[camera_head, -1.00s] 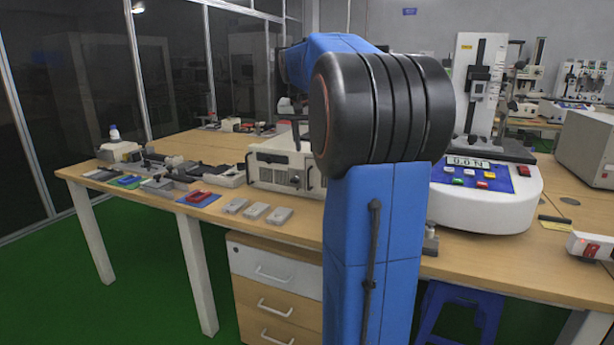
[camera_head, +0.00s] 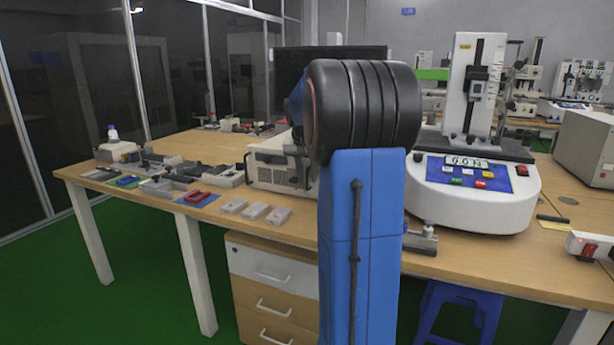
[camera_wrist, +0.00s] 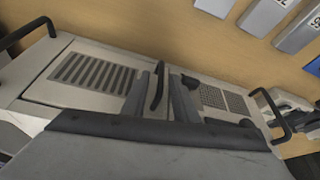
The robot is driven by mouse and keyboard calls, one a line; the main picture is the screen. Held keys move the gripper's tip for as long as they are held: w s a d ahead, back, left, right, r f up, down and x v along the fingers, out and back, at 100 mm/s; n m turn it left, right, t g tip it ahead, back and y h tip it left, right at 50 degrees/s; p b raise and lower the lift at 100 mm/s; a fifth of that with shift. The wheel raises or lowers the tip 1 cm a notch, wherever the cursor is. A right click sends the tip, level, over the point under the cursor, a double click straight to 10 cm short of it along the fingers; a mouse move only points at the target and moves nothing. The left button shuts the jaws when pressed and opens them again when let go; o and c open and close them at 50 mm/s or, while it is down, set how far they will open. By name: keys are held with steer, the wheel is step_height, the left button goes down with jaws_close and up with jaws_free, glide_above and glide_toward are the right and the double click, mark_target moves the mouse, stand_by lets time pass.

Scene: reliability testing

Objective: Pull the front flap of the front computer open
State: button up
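The front computer (camera_head: 268,165) is a whitish box on the table, partly hidden behind my arm in the head view. In the wrist view its front panel (camera_wrist: 50,98) shows a slotted vent, a perforated grille and a black handle at each end. A slim dark handle (camera_wrist: 157,90) stands near the middle of the front, beside a small dark knob. My gripper (camera_wrist: 160,85) is over the front, its two grey fingers apart, with the slim handle appearing between them. Whether they touch it cannot be told. The flap looks shut, though its edges are partly hidden.
Several grey blocks (camera_head: 256,210) lie on the table in front of the computer. A red part (camera_head: 198,196) on a blue plate is to the left. A white test machine (camera_head: 470,190) stands to the right. A dark monitor (camera_head: 330,62) is behind my arm.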

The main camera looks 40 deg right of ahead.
steer(key=shift+c, duration=0.5)
jaws_close()
stand_by(1.0)
